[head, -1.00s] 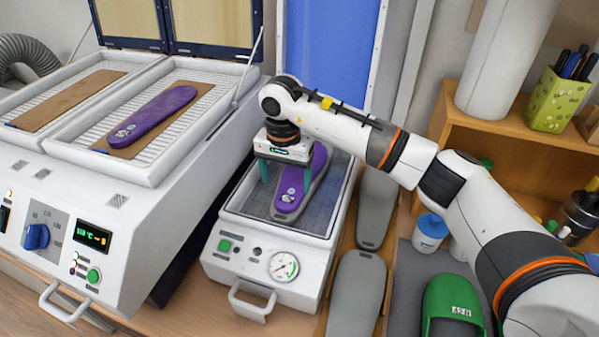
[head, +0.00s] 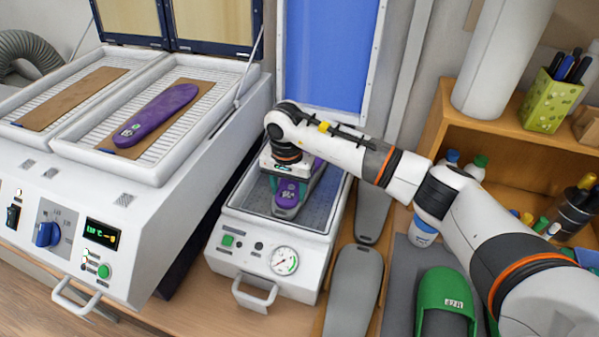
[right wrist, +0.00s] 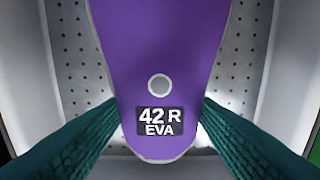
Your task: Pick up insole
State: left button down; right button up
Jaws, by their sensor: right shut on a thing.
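A purple insole (head: 290,193) lies along a grey foot form (head: 287,213) in the tray of the small press (head: 270,235). My right gripper (head: 285,185) is down over it and hides its middle part. In the right wrist view the insole (right wrist: 160,50) shows a white dot and the label "42 R EVA" near its rounded end. The teal fingers of my right gripper (right wrist: 160,110) are shut on it, one at each side. I cannot tell whether it is lifted off the form. A second purple insole (head: 157,115) lies on the heater at left. My left gripper is out of view.
The white heater (head: 110,210) stands left of the press, with a brown sheet (head: 72,98) on its other bed. The blue press lid (head: 330,50) stands open behind. Grey forms (head: 354,285) and a green clog (head: 447,295) lie at right, before a wooden shelf (head: 520,150).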

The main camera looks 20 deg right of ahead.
jog(key=shift+r, duration=0.1)
jog(key=shift+r+b, duration=0.35)
notch_tip(320, 180, up, 9)
jog(key=b, duration=0.3)
notch_tip(320, 180, up, 2)
jog(key=shift+w+r+p, duration=0.1)
jog(key=shift+r+p, duration=0.05)
jog(key=shift+p, duration=0.6)
jog(key=shift+r+p, duration=0.45)
jog(key=shift+r, duration=0.05)
